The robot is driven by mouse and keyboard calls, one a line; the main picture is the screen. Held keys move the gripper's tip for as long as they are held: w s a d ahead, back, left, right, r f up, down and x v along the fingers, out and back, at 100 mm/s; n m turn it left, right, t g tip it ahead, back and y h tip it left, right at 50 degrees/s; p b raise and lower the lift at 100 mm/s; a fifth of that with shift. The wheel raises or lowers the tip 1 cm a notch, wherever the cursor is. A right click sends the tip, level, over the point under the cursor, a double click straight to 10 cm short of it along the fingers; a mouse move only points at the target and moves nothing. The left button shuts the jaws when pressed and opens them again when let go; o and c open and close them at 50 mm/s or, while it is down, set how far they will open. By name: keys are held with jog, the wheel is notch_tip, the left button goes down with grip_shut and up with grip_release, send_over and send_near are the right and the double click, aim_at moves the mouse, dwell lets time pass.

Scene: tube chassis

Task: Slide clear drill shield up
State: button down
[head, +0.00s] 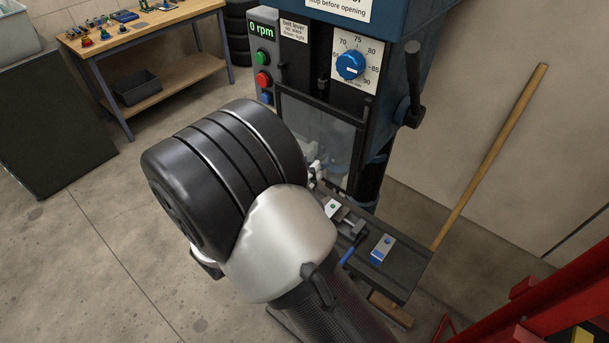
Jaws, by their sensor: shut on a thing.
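The clear drill shield (322,132) is a see-through panel in a dark frame on the front of the blue drill press. Its lower left part is hidden behind my arm. My gripper (316,172) shows only in small part beyond my arm, at the shield's lower edge. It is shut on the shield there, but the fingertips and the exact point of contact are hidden.
The drill press display (262,30) reads 0 rpm. A blue dial (350,66) and a black lever (412,85) sit above and right of the shield. Below are a vise (345,219) and a blue-and-silver block (382,249). A wooden pole (490,155) leans right.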

jog(key=shift+r, duration=0.55)
jog(key=c, duration=1.4)
grip_release()
jog(key=shift+f, duration=0.1)
jog(key=shift+o, duration=0.2)
jog(key=shift+s+a, duration=0.1)
jog(key=v, duration=1.1)
jog(key=shift+s+a, duration=0.25)
jog(key=shift+s, duration=0.1)
